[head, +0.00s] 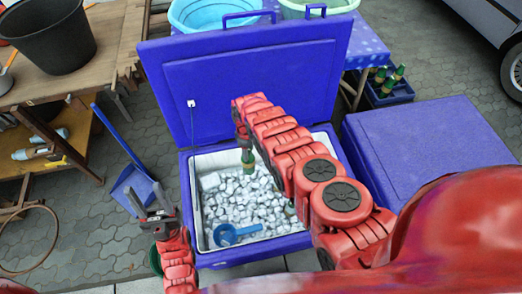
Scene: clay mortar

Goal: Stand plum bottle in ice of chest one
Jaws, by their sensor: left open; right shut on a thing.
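The open blue chest (250,258) holds white ice (240,200), with its lid (240,85) raised at the back. My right gripper (243,138) reaches over the ice and is shut on a green bottle (247,158), which hangs below it roughly upright. Much of the bottle is covered by the gripper, so I cannot read its label as plum. Whether its base touches the ice is unclear. My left gripper (154,204) is open and empty, left of the chest. I cannot tell a chest number.
A blue scoop (226,235) lies on the ice at the front left. A closed blue chest (425,150) stands at the right. A blue dustpan (134,185) is left of the chest. A crate with green bottles (388,90) sits behind. A wooden table (100,60) stands at the left.

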